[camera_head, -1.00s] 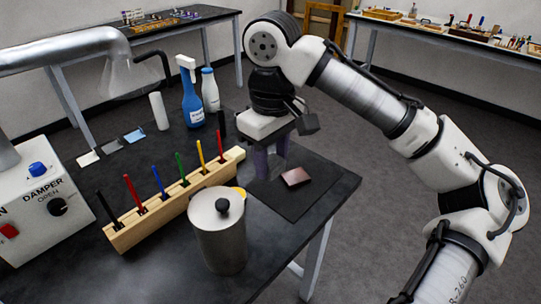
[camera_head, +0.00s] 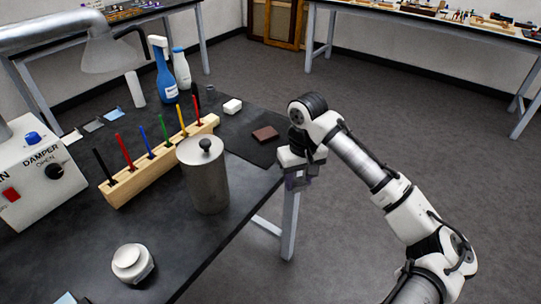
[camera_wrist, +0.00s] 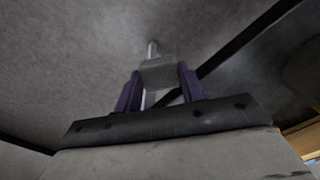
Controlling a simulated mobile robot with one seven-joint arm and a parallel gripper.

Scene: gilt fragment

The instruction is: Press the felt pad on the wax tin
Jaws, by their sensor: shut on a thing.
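My gripper (camera_head: 297,184) hangs past the right edge of the dark bench, with its fingers pointing down. In the wrist view its purple fingers (camera_wrist: 159,88) are shut on a small grey block (camera_wrist: 158,72), which looks like the felt pad. The head view shows the block too small to make out. I cannot pick out the wax tin for certain. A round, white-topped container (camera_head: 131,263) stands at the bench's near side, well left of my gripper. A yellow round thing seen earlier behind the metal canister is hidden now.
The metal canister (camera_head: 207,180) stands near the bench's right edge, beside a wooden rack (camera_head: 150,174) of coloured sticks. A brown block (camera_head: 265,134) lies on a dark mat; a white block (camera_head: 232,106) sits behind. Bottles (camera_head: 163,75) stand farther back. The front bench is mostly clear.

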